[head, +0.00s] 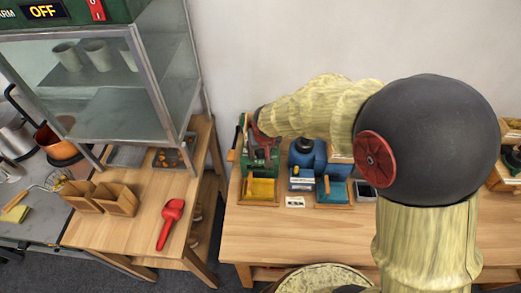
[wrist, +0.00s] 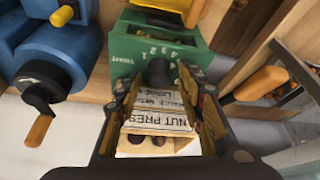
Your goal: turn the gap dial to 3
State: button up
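The green nut press (head: 268,153) stands at the left of the right-hand table. It also shows in the wrist view (wrist: 150,42), with white numbers on its green face and a "NUT PRESS" label (wrist: 160,121) below. A black knob (wrist: 158,72), which looks like the gap dial, sticks out under the numbers. Its pointer setting is too small to read. My gripper (wrist: 160,92) is open, with its fingers apart on either side of the knob. I cannot tell whether they touch it. In the head view my gripper (head: 264,140) is at the press, partly hidden by my arm.
A blue machine (head: 306,160) stands right of the press; its crank (wrist: 42,90) shows at left in the wrist view. An orange handle (wrist: 262,83) is close on the right there. Yellow (head: 261,190) and blue trays (head: 333,192) sit in front. A red scoop (head: 170,222) lies on the left table.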

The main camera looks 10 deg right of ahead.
jog(key=shift+c, duration=1.2)
grip_shut()
jog(key=shift+r+n+p, duration=0.1)
jog(key=shift+n+p, duration=0.4)
jog(key=shift+p, duration=0.25)
jog(key=shift+d+n+y, duration=0.1)
jog(key=shift+n+y, duration=0.3)
jog(key=shift+n, duration=0.2)
jog(key=shift+w+f+n+y+b, duration=0.1)
jog(key=shift+f+n+y+b, duration=0.2)
jog(key=shift+n+b, duration=0.7)
jog(key=n+g+y+b, duration=0.1)
jog(key=n+b, duration=0.1)
jog(key=b, duration=0.3)
jog(key=shift+d+f+n+b, duration=0.1)
jog(key=shift+n+b, duration=0.3)
jog(key=n+b, duration=0.2)
jog(key=shift+g+y+b, duration=0.35)
jog(key=shift+g+y, duration=0.05)
jog(key=shift+r+n+g+b, duration=0.2)
jog(key=shift+n+b, duration=0.2)
jog(key=shift+n, duration=0.3)
jog(key=shift+r+n+g+b, duration=0.1)
jog(key=shift+n+g+b, duration=0.1)
jog(key=shift+n+b, duration=0.35)
jog(key=shift+n+y, duration=0.25)
jog(key=shift+y, duration=0.05)
